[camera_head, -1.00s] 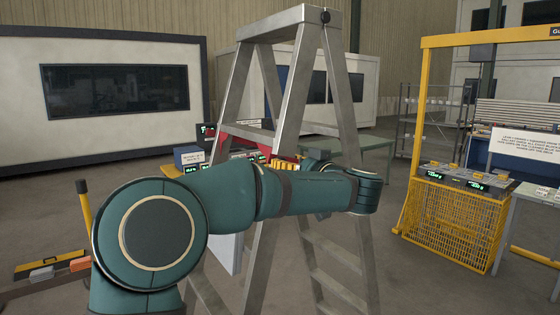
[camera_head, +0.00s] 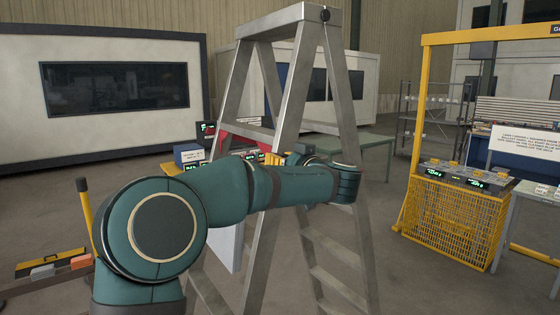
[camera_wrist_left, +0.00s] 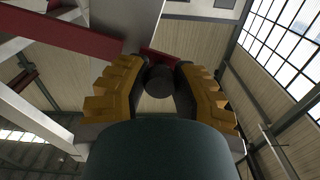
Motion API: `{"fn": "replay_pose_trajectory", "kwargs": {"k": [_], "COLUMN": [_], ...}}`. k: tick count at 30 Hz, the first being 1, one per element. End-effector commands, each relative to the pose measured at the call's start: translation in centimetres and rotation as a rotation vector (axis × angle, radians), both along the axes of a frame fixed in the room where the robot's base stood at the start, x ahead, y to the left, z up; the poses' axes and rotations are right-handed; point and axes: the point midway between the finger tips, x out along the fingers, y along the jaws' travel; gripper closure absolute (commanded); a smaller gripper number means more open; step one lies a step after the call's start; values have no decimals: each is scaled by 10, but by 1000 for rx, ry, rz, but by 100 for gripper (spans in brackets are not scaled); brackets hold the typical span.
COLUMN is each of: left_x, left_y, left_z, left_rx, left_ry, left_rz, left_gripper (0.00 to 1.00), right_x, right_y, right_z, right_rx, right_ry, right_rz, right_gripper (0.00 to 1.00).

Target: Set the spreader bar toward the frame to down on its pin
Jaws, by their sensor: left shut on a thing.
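A grey metal stepladder (camera_head: 290,75) stands in front of me with its legs spread. A red spreader bar (camera_head: 232,141) shows between its legs, partly hidden by the ladder and my arm. In the left wrist view the red bar (camera_wrist_left: 65,36) crosses the upper left. My left gripper (camera_wrist_left: 158,88) has its yellow fingers closed around a dark round grip (camera_wrist_left: 158,80) in front of a red piece. In the head view only some yellow of the left gripper (camera_head: 272,158) shows behind the ladder leg. The pin cannot be made out. My right gripper is not in view.
A yellow frame with a mesh guard (camera_head: 455,222) stands at the right. A green table (camera_head: 350,143) is behind the ladder. A low cart with coloured items (camera_head: 50,270) is at the lower left. Floor is open between the ladder and the mesh guard.

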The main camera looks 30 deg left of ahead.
Motion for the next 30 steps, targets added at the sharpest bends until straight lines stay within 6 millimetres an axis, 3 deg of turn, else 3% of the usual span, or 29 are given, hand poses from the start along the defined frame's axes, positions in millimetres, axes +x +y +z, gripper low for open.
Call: {"fn": "replay_pose_trajectory", "kwargs": {"k": [8,24,30], "left_x": [-2,-15,-15], "left_y": [1,7,7], "left_z": [-7,-102,-114], "left_rx": [-5,-100,-119], "left_ry": [-17,-245,-290], "left_rz": [1,1,0], "left_gripper": [100,100,100], "right_x": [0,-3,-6], "right_y": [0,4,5], "right_z": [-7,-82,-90], "right_rx": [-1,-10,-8], "right_ry": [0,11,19], "right_rz": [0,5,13], "right_gripper": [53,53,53]}}
